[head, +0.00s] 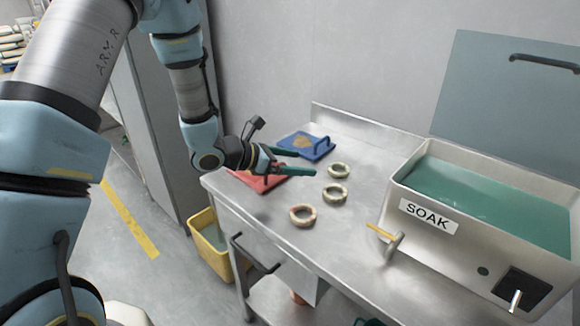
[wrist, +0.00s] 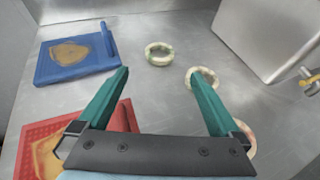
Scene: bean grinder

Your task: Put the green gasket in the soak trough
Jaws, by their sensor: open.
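Three pale mottled ring gaskets lie flat on the steel bench. The farthest, with greenish patches, looks like the green gasket (head: 339,170); it also shows in the wrist view (wrist: 158,47), ahead of and between my fingertips. The middle gasket (head: 336,193) is mottled green and brown, and the nearest gasket (head: 303,215) looks reddish. My gripper (head: 320,163) is open and empty above the bench, to the left of the rings. The soak trough (head: 407,190), labelled SOAK, stands at the right with its lid raised and green liquid inside.
A blue board with a handle (head: 312,146) and a red board (head: 262,182) lie at the bench's left end, the red one under my gripper. A tap-like handle (head: 392,245) sticks out before the trough. A yellow bucket (head: 208,250) stands on the floor.

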